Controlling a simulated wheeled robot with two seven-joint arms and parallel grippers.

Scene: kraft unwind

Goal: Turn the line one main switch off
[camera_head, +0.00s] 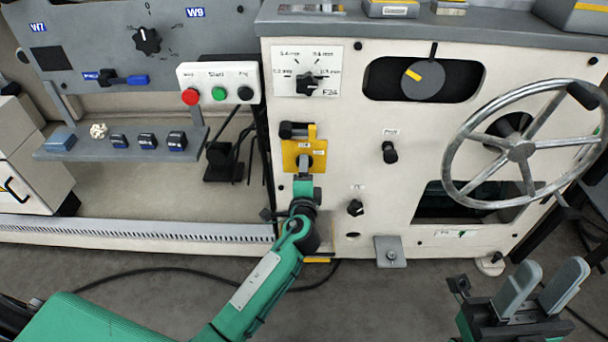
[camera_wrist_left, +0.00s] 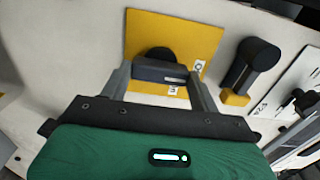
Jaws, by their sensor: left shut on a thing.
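The main switch is a dark handle (camera_wrist_left: 160,71) on a yellow plate (camera_head: 290,156) on the front of the cream machine. The plate also fills the upper middle of the left wrist view (camera_wrist_left: 205,38). My left gripper (camera_head: 304,162) reaches up to the plate and covers most of the handle in the head view. In the left wrist view its fingers stand on both sides of the handle, shut on it. Small white labels sit on the plate beside the handle. My right gripper (camera_head: 540,278) is open and empty at the lower right, away from the machine.
A black lever (camera_head: 292,130) with a yellow block sits just above the plate; it is at the right in the left wrist view (camera_wrist_left: 253,62). A selector knob (camera_head: 308,85), a small knob (camera_head: 355,207) and a large handwheel (camera_head: 519,150) are nearby. A button box (camera_head: 219,83) hangs left.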

